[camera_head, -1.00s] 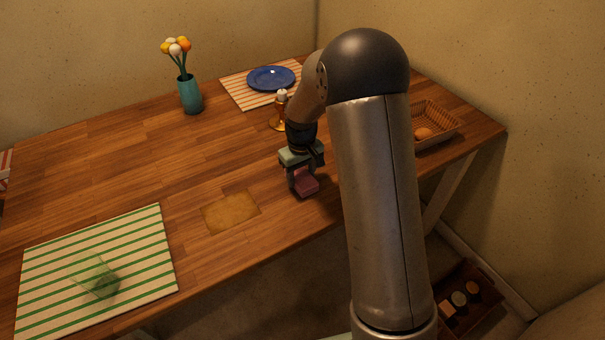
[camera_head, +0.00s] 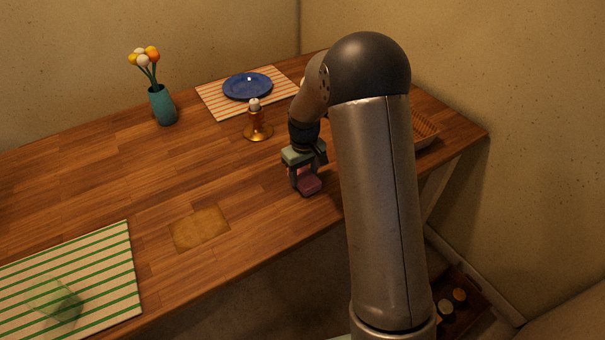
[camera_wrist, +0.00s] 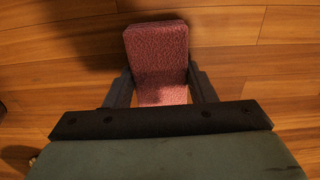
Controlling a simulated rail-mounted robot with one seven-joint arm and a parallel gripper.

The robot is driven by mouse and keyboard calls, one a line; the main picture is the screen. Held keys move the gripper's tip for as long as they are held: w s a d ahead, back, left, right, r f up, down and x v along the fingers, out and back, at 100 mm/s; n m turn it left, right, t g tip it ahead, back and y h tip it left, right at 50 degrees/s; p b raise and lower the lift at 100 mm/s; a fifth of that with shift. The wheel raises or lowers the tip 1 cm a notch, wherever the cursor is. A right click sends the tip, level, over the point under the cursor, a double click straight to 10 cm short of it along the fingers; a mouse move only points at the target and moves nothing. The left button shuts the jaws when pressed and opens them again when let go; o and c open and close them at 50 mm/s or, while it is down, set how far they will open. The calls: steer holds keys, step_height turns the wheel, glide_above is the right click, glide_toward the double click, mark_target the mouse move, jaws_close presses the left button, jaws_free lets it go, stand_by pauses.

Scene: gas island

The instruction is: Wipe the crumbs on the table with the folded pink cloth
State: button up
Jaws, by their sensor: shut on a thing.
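The folded pink cloth (camera_head: 309,187) is a small thick pad near the table's front edge, left of my arm. My gripper (camera_head: 303,178) is shut on it, with a finger on each side. In the wrist view the cloth (camera_wrist: 158,50) sticks out beyond the fingers (camera_wrist: 160,84), over bare wood. I cannot tell whether it touches the table. The crumbs show as a flat brownish-yellow patch (camera_head: 200,228) on the table (camera_head: 110,185), to the left of the cloth and apart from it. Single crumbs are too small to make out.
A brass candle holder (camera_head: 258,130) stands behind my gripper. A teal flower vase (camera_head: 163,106) and a blue plate (camera_head: 248,86) on a striped mat are farther back. A green-striped mat (camera_head: 95,270) with a glass lies front left. A basket (camera_head: 425,130) is partly hidden by my arm.

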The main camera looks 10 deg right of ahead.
steer(key=shift+w+d+r, duration=0.1)
steer(key=shift+d, duration=0.3)
step_height(320, 180, up, 3)
steer(key=shift+a+r+p, duration=0.1)
steer(key=shift+r+p, duration=0.1)
steer(key=shift+p, duration=0.75)
steer(key=shift+r+p, duration=1.4)
steer(key=shift+r, duration=0.85)
